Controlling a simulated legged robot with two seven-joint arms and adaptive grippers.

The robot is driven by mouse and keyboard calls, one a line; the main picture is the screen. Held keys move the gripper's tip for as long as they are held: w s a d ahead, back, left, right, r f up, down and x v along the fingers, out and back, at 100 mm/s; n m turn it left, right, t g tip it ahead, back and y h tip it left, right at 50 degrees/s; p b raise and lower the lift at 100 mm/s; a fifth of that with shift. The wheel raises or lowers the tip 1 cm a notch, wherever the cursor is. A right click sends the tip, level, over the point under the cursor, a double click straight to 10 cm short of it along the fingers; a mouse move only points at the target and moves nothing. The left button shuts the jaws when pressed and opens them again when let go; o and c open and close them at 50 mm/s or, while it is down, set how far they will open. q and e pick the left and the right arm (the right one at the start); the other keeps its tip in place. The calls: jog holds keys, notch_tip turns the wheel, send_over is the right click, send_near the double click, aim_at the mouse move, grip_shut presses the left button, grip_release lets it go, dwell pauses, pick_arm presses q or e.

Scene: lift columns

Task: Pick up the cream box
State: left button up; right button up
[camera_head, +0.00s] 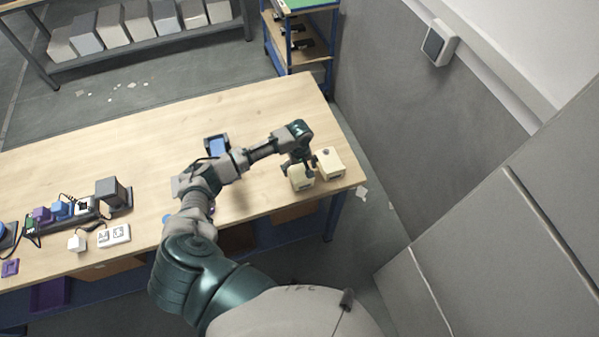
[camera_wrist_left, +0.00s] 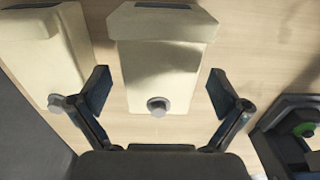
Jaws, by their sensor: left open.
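Two cream boxes stand side by side near the right end of the wooden table. The nearer left one (camera_head: 302,182) is partly covered by my left gripper (camera_head: 298,167). The other cream box (camera_head: 331,164) stands just to its right. In the left wrist view, one cream box (camera_wrist_left: 160,62), with a round grey knob, lies centred between the fingers of my left gripper (camera_wrist_left: 160,92). The fingers are spread wide, with a visible gap on each side of it. The second cream box (camera_wrist_left: 42,62) shows at the left, partly behind a finger. My right gripper is not in view.
The table (camera_head: 258,195) ends just right of the boxes, with a grey wall beyond. A device with a blue screen (camera_head: 217,146) stands behind my left arm. Connectors and a dark grey box (camera_head: 111,191) lie at the left. The table's back middle is clear.

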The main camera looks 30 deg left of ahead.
pick_arm(q)
jog(key=shift+f, duration=0.6)
jog(key=shift+r, duration=0.1)
jog(key=c, duration=1.4)
